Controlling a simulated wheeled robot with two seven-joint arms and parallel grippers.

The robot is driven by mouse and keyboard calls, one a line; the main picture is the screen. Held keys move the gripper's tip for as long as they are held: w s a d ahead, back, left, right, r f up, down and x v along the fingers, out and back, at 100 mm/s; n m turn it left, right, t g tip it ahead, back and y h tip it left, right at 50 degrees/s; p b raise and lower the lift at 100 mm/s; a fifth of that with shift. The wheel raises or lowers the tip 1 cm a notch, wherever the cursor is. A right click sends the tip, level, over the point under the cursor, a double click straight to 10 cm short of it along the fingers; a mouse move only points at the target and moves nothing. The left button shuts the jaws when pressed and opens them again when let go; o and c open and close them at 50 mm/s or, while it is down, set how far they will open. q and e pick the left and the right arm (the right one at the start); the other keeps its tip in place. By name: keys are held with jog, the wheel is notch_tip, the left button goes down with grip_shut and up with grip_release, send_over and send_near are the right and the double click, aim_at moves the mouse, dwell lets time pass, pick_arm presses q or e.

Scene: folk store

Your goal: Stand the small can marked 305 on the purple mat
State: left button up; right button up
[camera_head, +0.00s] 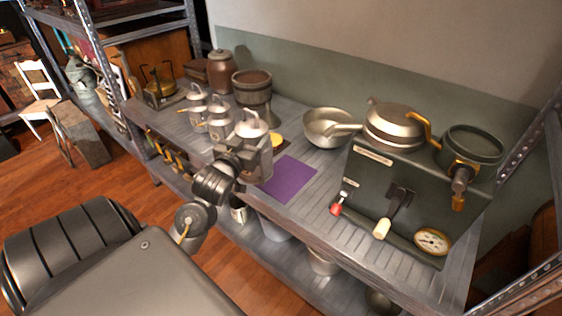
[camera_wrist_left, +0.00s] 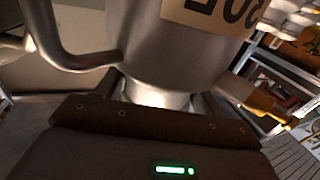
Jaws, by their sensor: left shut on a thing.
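My left gripper (camera_head: 238,163) is shut on a grey metal can (camera_head: 257,153) with a domed top and a handle. In the left wrist view the can (camera_wrist_left: 180,50) fills the top middle, with a grey handle on its left. The purple mat (camera_head: 290,179) lies flat and bare on the shelf, just right of the held can. I cannot tell whether the can touches the shelf. My right gripper is not in view.
Two similar cans (camera_head: 197,103) (camera_head: 219,121) stand behind and left of the held can. A dark pot (camera_head: 252,84) and a brown jar (camera_head: 220,70) stand at the back. A metal pan (camera_head: 327,127) and a dark green machine (camera_head: 375,185) with levers stand right of the mat.

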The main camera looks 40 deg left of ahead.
pick_arm(q)
jog(key=w, duration=0.1)
jog(key=w+f, duration=0.1)
jog(key=w, duration=0.1)
jog(key=w+f, duration=0.1)
jog(key=shift+w+d, duration=0.3)
jog(key=shift+w, duration=0.1)
jog(key=w+f, duration=0.5)
jog(key=f, duration=0.4)
jog(key=shift+w+d+f, duration=0.15)
jog(key=shift+w+d, duration=0.2)
jog(key=shift+d, duration=0.05)
jog(key=shift+f, duration=0.15)
jog(key=o, duration=1.8)
